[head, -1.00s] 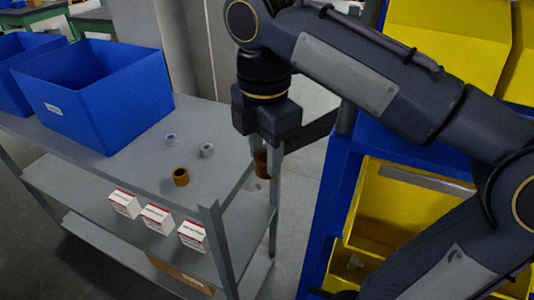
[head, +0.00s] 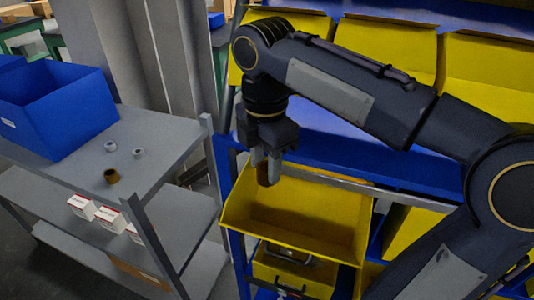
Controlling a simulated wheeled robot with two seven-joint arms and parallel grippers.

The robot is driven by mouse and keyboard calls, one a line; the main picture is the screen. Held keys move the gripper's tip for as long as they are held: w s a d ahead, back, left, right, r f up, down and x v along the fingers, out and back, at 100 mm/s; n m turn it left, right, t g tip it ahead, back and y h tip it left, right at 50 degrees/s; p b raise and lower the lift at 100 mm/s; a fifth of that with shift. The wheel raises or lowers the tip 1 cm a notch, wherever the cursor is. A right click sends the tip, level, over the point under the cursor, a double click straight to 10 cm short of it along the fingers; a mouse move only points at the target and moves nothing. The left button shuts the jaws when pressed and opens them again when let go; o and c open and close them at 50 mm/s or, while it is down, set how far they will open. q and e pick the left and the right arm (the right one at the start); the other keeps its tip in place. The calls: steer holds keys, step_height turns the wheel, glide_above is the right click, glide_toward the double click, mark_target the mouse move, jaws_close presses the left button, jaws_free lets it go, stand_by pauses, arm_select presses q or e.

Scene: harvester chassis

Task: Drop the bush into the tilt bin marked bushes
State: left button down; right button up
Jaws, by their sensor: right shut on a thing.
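My right gripper (head: 266,166) is shut on a brown bronze-coloured bush (head: 264,174), which pokes out between the fingertips. It appears over the back left part of an open yellow tilt bin (head: 330,236) in the blue rack; the exact height above the bin cannot be told. The bin is tipped outward and its visible inside looks empty. No marking can be read on it. My left gripper is not in view.
The grey cart (head: 165,137) stands left of the rack, with a blue box (head: 75,115) on top and small white-red boxes (head: 81,207) below. More yellow bins (head: 385,45) fill the rack above. A lower yellow bin (head: 290,272) sits under the open one.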

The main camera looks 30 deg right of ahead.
step_height(320, 180, down, 5)
steer(key=shift+s+r+b, duration=0.1)
steer(key=shift+r+b, duration=0.1)
steer(key=shift+b, duration=0.9)
steer(key=shift+f+b, duration=0.6)
steer(key=o, duration=1.1)
steer(key=shift+r, duration=0.1)
step_height(320, 180, up, 8)
steer(key=shift+f, duration=0.15)
